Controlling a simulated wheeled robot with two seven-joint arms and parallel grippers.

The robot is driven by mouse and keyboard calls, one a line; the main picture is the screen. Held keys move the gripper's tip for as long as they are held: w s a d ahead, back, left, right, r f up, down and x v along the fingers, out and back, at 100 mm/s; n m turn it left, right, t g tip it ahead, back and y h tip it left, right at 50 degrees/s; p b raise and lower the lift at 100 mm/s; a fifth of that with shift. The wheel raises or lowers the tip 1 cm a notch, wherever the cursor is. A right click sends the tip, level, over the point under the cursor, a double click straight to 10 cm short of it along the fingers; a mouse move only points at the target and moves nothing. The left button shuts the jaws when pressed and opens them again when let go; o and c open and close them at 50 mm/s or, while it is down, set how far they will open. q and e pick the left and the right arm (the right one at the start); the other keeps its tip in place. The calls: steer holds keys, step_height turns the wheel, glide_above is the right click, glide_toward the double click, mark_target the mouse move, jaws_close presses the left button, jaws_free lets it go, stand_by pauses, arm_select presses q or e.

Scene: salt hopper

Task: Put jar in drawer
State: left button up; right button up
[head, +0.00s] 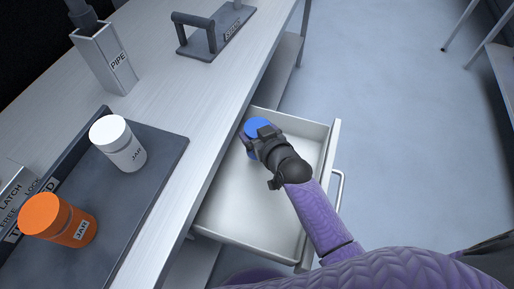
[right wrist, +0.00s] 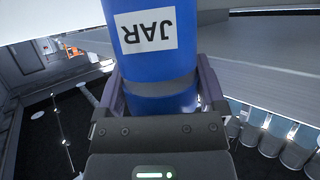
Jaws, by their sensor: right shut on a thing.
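My right gripper (head: 254,139) is shut on a blue jar (head: 257,125), at the far left corner of the open drawer (head: 245,237). The blue jar also shows in the right wrist view (right wrist: 155,65), between the two fingers, with its JAR label upside down in that picture. Whether the jar touches the drawer floor cannot be told. A white jar (head: 118,149) and an orange jar (head: 60,223) stand on a dark tray (head: 160,160) on the bench. My left gripper is not in view.
The drawer is pulled out from under the bench (head: 180,105), and its floor is otherwise empty. A square PIPE holder (head: 105,63) and a dark plate with handles (head: 217,36) stand on the bench. A latch label plate (head: 17,198) is at the left edge.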

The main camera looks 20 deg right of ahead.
step_height(320, 180, down, 5)
steer(key=shift+r+b, duration=0.15)
steer(key=shift+b, duration=1.1)
steer(key=shift+r, duration=0.25)
steer(key=shift+f, duration=0.25)
steer(key=o, duration=1.1)
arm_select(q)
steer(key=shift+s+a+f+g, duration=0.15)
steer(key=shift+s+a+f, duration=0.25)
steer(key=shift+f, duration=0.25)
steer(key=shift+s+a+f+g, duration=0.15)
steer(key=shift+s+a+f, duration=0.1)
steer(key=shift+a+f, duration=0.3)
arm_select(e)
steer(key=shift+o, duration=0.2)
steer(key=shift+r, duration=0.1)
steer(key=shift+r+p, duration=0.3)
steer(key=shift+p, duration=0.05)
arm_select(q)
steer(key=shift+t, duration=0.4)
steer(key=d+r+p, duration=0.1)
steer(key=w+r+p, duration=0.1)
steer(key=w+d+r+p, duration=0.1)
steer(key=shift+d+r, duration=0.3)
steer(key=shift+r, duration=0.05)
arm_select(e)
steer(key=v, duration=0.7)
steer(key=shift+s, duration=0.2)
